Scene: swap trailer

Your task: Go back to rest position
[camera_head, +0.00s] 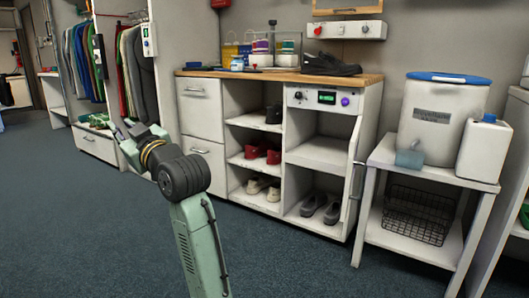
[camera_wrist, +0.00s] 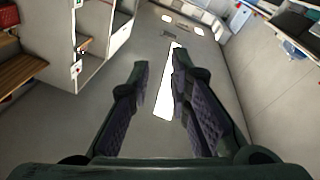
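My gripper (camera_head: 128,130) is held up at the left in the head view, in front of the lower part of the wardrobe. My green arm reaches up to it from the bottom of the picture. In the wrist view my gripper (camera_wrist: 158,75) shows two dark fingers apart, with bare floor and a bright white strip visible between them. Nothing is held between the fingers.
A white cabinet (camera_head: 203,116) with shoes on its shelves stands ahead, a dark shoe (camera_head: 330,65) on its wooden top. A side table (camera_head: 388,152) at right carries a blue-lidded bin (camera_head: 432,122) and a white canister (camera_head: 483,150). Clothes hang at left. The blue-grey floor (camera_head: 90,230) is clear.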

